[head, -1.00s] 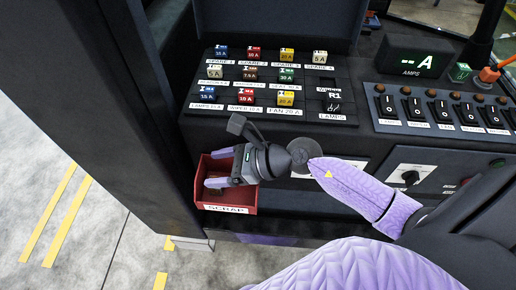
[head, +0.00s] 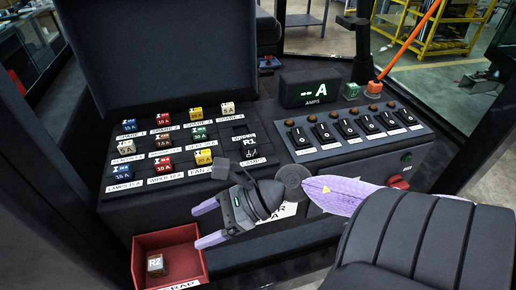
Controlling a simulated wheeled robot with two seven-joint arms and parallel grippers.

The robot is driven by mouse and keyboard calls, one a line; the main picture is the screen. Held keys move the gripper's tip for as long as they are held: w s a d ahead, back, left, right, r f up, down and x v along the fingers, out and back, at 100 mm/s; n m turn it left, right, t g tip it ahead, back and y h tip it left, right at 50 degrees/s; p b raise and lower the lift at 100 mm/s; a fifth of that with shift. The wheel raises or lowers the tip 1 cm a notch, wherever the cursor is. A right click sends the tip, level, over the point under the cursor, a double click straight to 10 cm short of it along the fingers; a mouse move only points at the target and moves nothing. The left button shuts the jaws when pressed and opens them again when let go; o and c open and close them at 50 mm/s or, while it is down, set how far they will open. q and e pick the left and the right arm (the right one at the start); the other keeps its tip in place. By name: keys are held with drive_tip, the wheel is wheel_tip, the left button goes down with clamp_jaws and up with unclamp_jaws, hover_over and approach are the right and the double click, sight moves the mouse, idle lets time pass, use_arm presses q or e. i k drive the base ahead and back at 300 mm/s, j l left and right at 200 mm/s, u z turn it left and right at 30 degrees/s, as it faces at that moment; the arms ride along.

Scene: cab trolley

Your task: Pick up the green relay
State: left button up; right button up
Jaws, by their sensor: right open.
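A small green block (head: 352,90), which looks like the green relay, stands on the console top right of the amps display, beside an orange-topped part. My right gripper (head: 203,224) is open and empty, its two lilac fingers pointing left. It is in front of the fuse panel, above and right of the red scrap bin (head: 206,265), well apart from the green block. My left gripper is out of view.
The fuse panel (head: 150,180) holds several coloured fuses, one of them green (head: 199,132). A raised dark lid (head: 170,60) stands behind the panel.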

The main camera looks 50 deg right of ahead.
sight(352, 90)
drive_tip(key=z, duration=2.3)
